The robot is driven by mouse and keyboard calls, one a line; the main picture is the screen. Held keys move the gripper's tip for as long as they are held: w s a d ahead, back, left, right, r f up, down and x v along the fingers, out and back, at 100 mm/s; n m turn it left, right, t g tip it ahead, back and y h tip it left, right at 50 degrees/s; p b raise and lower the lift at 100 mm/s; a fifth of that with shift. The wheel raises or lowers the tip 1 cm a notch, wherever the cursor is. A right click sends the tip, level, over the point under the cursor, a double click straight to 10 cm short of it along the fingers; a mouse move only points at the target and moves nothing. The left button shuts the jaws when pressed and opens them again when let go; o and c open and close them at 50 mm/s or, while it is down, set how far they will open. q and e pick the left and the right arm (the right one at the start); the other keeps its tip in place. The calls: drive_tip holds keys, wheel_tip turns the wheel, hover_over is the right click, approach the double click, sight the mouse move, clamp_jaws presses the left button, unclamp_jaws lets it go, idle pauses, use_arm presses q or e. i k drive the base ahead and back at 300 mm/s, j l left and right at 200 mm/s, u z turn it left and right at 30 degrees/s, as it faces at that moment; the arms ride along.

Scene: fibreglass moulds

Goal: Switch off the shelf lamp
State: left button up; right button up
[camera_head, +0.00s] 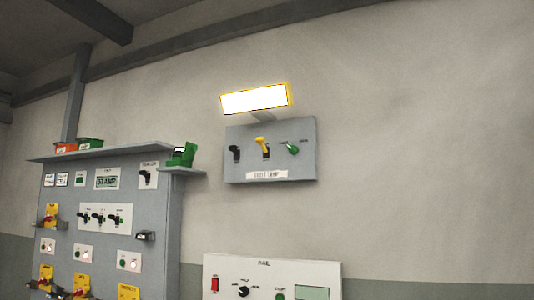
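A rectangular lamp (255,98) glows bright white with a yellow edge, high on the wall near the middle of the view. Below it is a grey switch panel (305,165). The panel carries a black toggle (235,153) at left, a yellow toggle (264,146) in the middle and a green knob (292,148) at right. A white label (267,175) under them seems to end in "LAMP"; its first word is blurred. The small markings by the switches are too small to read. Neither of my grippers shows in this view.
A large grey cabinet (170,230) with several switches stands at left. A green box (183,154) sits on its side shelf (185,171), left of the lamp panel. A white panel (325,268) with a knob and green display is below. The wall at right is bare.

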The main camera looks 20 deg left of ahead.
sight(234, 149)
drive_tip(key=i+j+u, duration=0.35)
drive_tip(key=i+j, duration=1.25)
drive_tip(key=i, duration=0.1)
